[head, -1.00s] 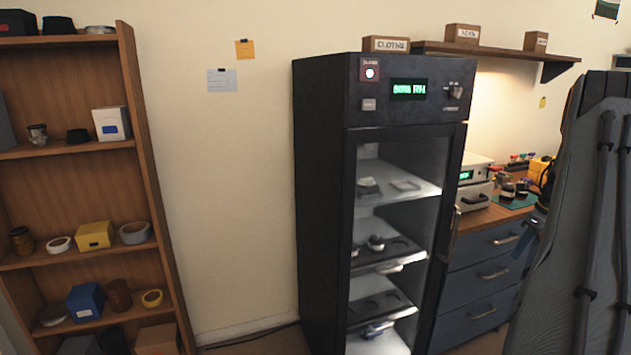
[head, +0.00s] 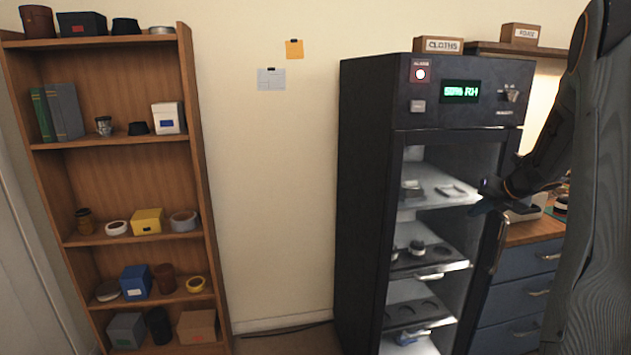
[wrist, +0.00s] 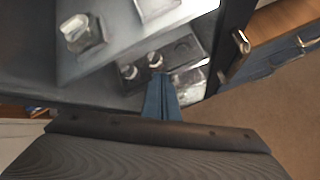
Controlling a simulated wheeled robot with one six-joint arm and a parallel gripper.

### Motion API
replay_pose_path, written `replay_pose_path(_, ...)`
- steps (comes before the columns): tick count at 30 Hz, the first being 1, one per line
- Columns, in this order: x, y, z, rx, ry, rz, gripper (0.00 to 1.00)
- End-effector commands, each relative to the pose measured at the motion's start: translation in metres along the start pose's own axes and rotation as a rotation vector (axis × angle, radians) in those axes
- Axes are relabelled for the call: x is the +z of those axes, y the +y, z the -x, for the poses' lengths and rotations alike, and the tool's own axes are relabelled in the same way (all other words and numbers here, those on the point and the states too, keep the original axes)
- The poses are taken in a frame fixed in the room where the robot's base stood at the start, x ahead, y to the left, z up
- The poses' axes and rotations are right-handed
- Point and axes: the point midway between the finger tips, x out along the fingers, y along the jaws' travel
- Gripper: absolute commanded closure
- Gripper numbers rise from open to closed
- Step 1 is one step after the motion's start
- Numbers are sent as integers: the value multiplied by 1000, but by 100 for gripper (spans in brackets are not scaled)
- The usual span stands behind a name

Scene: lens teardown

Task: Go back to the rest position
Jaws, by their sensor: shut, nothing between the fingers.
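My gripper (head: 480,200) shows at the right in the head view, at the end of my dark arm, in front of the dry cabinet's right side. In the wrist view its blue fingers (wrist: 160,100) are together with nothing between them. The dark cabinet (head: 365,200) has a lit display and lit shelves. Small items stand on its upper shelf (head: 430,180), and lens parts (head: 417,248) sit on the shelf below. The wrist view also shows the lens parts (wrist: 155,60) beyond the fingers.
A wooden bookcase (head: 200,200) with several boxes and tape rolls stands at the left. Blue drawers (head: 520,270) with a wooden top are right of the cabinet.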

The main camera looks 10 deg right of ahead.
Motion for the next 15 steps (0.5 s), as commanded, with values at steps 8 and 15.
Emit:
replay_pose_path(8, -26, 110, 3, -6, -155, -645, 100)
replay_pose_path(15, -113, 161, 26, -110, -206, -1259, 100)
